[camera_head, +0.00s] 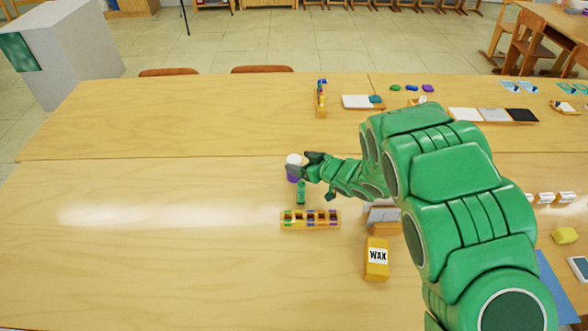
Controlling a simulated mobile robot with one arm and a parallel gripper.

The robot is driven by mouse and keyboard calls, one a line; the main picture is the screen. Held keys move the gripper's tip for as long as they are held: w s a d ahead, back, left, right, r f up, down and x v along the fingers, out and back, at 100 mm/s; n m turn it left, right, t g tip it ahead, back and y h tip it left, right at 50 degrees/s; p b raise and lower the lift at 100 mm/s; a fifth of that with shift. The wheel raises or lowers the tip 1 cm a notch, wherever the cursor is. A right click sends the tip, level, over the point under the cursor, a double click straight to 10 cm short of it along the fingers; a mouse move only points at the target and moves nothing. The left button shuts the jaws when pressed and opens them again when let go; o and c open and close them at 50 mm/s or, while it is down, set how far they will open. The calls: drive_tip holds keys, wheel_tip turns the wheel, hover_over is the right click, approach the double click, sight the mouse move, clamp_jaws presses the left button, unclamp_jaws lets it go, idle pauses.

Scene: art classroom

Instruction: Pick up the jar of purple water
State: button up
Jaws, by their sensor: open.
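A small jar with a white top and purple lower part (291,177) stands on the wooden table, left of centre in the head view. My gripper (302,178) is right at the jar, at its right side, at the end of my green arm. Its dark fingers overlap the jar's right side in the picture, and I cannot tell whether they touch it. The jaws are open. Part of the jar is hidden behind the fingers.
The table's left side (130,230) is clear.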

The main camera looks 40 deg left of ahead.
sight(296, 160)
drive_tip(key=shift+x, duration=1.75)
drive_tip(key=shift+s, duration=0.1)
drive_tip(key=c, duration=1.3)
drive_tip(key=shift+r, duration=0.15)
drive_tip(key=shift+r, duration=0.6)
drive_tip(key=s+d+r, duration=0.2)
drive_tip(key=d+r, duration=0.1)
drive_tip(key=r, duration=0.1)
drive_tip(key=s+d+r, duration=0.3)
drive_tip(key=d, duration=0.1)
drive_tip(key=s+d+r, duration=0.3)
drive_tip(key=d+r, duration=0.1)
drive_tip(key=shift+s+d+r, duration=0.1)
drive_tip(key=shift+s+r, duration=0.05)
drive_tip(key=shift+r, duration=0.15)
